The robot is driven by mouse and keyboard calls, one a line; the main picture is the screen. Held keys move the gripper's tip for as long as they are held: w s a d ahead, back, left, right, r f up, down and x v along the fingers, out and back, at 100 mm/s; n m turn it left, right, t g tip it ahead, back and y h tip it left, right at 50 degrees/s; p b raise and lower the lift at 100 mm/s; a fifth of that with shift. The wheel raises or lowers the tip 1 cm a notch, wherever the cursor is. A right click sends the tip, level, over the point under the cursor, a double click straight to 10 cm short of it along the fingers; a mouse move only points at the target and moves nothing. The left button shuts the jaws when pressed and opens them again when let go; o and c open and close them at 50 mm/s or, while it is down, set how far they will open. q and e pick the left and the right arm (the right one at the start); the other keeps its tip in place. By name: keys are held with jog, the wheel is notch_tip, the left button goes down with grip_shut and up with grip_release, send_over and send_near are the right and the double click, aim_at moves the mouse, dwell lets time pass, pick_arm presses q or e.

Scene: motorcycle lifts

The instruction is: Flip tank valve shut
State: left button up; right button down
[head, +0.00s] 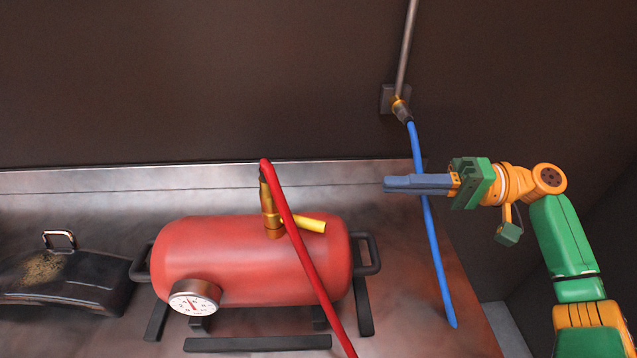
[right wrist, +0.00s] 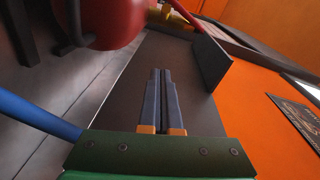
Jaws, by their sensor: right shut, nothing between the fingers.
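A red air tank (head: 250,258) lies on its side on the metal bench, with a round white gauge (head: 194,299) at its front left. A brass valve (head: 268,205) stands on top of the tank. Its yellow lever (head: 310,224) points to the right, and a red hose (head: 305,260) runs down from the valve's top across the tank. My right gripper (head: 388,184) is shut and empty, above the bench to the right of the tank and apart from the valve. Its closed fingers show in the right wrist view (right wrist: 162,85), where the tank (right wrist: 112,18) is at the top. My left gripper is out of view.
A blue hose (head: 432,245) hangs from a wall fitting (head: 397,100) and passes behind my right gripper. A dark metal part with a handle (head: 65,275) lies left of the tank. The bench (head: 410,310) is clear between tank and blue hose.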

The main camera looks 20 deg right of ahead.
aim_at(296, 220)
jog(key=p+x, duration=0.2)
jog(key=x, duration=0.1)
jog(key=p+x, duration=0.1)
jog(key=x, duration=0.2)
jog(key=s+r+p+x, duration=0.1)
jog(key=p+x, duration=0.1)
jog(key=x, duration=0.1)
jog(key=shift+w+a+p, duration=0.1)
jog(key=shift+a+p, duration=0.25)
jog(key=shift+a, duration=0.25)
jog(key=s+a+p, duration=0.1)
jog(key=s+f+p, duration=0.1)
jog(key=shift+s+a+f, duration=0.1)
jog(key=shift+s+a, duration=0.2)
jog(key=shift+a, duration=0.1)
jog(key=shift+s+a, duration=0.1)
jog(key=shift+s, duration=0.1)
jog(key=shift+s+f, duration=0.1)
jog(key=shift+f, duration=0.05)
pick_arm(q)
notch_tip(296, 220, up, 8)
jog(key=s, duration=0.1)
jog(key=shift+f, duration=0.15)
